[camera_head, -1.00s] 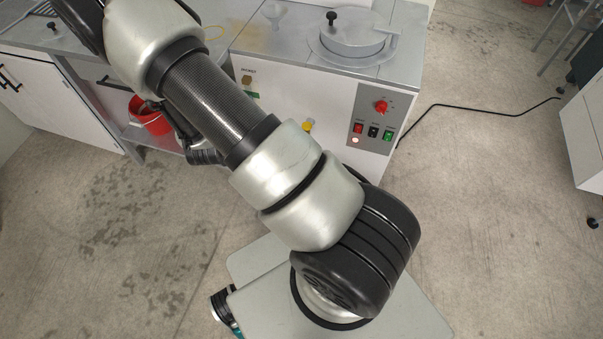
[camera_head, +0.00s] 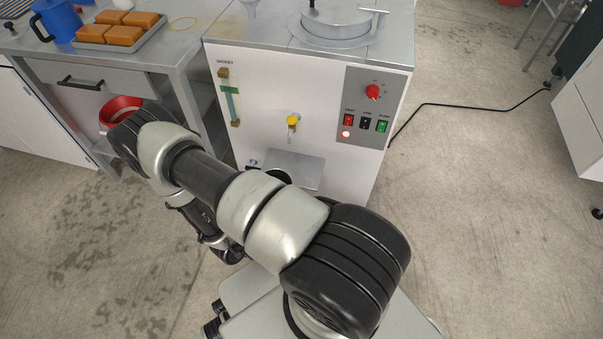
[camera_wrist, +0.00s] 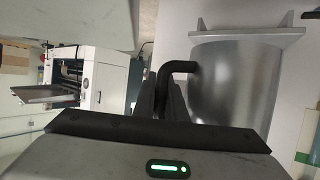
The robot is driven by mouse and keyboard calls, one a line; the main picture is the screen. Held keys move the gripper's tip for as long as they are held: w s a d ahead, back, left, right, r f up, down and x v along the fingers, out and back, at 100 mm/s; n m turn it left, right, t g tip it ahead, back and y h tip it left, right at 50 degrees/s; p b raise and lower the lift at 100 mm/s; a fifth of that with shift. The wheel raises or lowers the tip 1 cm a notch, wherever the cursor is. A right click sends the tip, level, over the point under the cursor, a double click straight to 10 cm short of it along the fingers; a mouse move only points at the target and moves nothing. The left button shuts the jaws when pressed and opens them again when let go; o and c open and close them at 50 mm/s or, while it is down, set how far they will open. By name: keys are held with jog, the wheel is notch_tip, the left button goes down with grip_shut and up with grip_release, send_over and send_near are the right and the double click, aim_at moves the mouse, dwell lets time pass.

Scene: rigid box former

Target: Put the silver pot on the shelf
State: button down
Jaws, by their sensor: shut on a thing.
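In the wrist view, which looks upside down, my gripper (camera_wrist: 163,92) is shut on the black bent handle of the silver pot (camera_wrist: 237,82). The pot is a plain metal cylinder beside the white machine front. A thin metal ledge, apparently the shelf (camera_wrist: 248,35), lies along the pot's base. They look touching or nearly so; I cannot tell which. In the head view the small metal shelf (camera_head: 297,168) sticks out from the machine front below a yellow tap (camera_head: 293,121). My arm hides the gripper and most or all of the pot there.
The white machine (camera_head: 270,90) has a sight tube (camera_head: 230,100) left of the tap and a switch panel (camera_head: 363,105) on the right. A metal bench (camera_head: 150,50) with a red bucket (camera_head: 122,110) below stands left.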

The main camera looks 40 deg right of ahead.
jog(key=w+d+b, duration=0.1)
jog(key=w+d, duration=1)
jog(key=d, duration=0.2)
jog(key=f+b, duration=0.1)
jog(key=f, duration=0.1)
jog(key=f+b, duration=0.3)
jog(key=f, duration=0.2)
jog(key=shift+w+d, duration=0.2)
jog(key=shift+w, duration=0.05)
jog(key=shift+w+d, duration=0.15)
jog(key=shift+f, duration=0.1)
